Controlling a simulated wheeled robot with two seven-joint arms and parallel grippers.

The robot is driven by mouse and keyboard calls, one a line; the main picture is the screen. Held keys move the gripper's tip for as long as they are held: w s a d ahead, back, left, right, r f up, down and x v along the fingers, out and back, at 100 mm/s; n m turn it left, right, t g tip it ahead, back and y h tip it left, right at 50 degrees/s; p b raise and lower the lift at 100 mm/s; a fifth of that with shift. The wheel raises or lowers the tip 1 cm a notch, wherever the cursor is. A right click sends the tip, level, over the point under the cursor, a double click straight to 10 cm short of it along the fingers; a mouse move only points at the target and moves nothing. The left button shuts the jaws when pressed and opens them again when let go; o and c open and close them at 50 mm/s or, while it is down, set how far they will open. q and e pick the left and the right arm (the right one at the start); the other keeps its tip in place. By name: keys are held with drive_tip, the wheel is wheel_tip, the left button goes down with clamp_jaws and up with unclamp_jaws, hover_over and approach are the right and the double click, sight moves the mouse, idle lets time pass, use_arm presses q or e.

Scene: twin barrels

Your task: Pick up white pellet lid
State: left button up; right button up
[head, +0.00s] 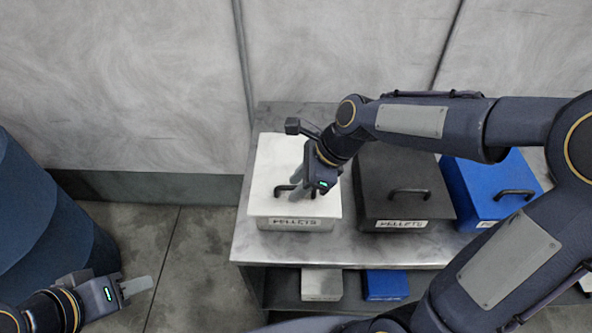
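The white lid (281,160) sits on a box labelled "PELLETS" (300,223) at the left end of the metal table. Its black handle (280,191) is partly hidden by my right gripper (298,188). The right gripper reaches down over the lid from the right, its fingers at the right part of the handle. I cannot tell whether the fingers are closed on the handle. My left gripper (136,287) is low at the left, away from the table and with nothing visible in it. Its fingers overlap in this view, so its opening is unclear.
A black-lidded box (400,180) and a blue-lidded box (491,190) stand right of the white one. The table (330,252) has a lower shelf with a white item (321,284) and a blue item (385,285). A blue barrel (45,225) stands left; the wall is behind.

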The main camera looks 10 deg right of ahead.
clamp_jaws()
drive_tip(key=shift+r, duration=0.15)
